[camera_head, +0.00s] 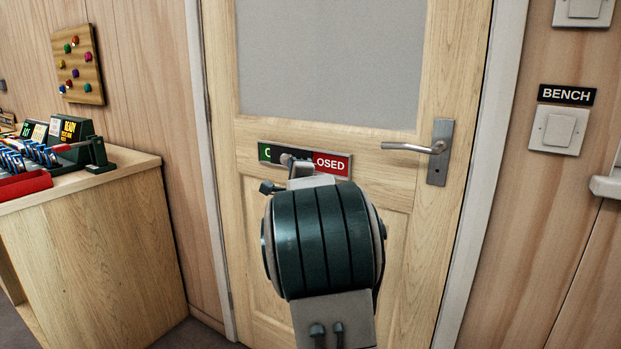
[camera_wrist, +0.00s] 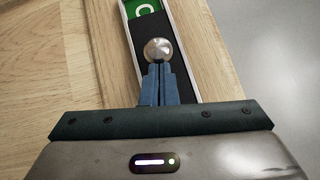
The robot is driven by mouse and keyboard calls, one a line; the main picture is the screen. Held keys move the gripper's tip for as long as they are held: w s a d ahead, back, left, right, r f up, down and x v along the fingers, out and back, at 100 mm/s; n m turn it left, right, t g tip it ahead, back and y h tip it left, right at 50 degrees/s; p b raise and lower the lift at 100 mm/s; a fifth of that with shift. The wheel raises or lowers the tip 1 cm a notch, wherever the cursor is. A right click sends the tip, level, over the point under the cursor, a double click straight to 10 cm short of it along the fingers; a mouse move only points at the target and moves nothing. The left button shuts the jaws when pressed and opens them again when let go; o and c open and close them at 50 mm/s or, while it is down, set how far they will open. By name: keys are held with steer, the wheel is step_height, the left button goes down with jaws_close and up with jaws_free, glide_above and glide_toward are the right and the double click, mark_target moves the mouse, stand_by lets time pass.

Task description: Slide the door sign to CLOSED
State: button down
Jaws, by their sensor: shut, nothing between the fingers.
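The door sign (camera_head: 333,164) is a long plate on the wooden door, green at its left end and red at its right. In the head view my arm hides the fingertips.
The door has a lever handle (camera_head: 415,147) right of the sign and a grey panel (camera_head: 330,60) above it. A wooden counter (camera_head: 100,240) with climbing gear stands at the left. A switch (camera_head: 558,130) under a BENCH label is on the right wall.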

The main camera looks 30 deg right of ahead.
steer(key=w, duration=0.1)
steer(key=w+a, duration=0.1)
steer(key=w, duration=0.1)
steer(key=shift+w, duration=0.15)
steer(key=shift+w+a, duration=0.35)
steer(key=shift+s+f+b, duration=0.15)
steer(key=shift+s+b, duration=0.05)
steer(key=shift+b, duration=0.2)
glide_toward(281, 163)
steer(key=s+d, duration=0.2)
steer(key=s, duration=0.2)
steer(key=shift+s+a+f, duration=0.25)
steer(key=shift+s+f, duration=0.15)
steer(key=shift+s, duration=0.1)
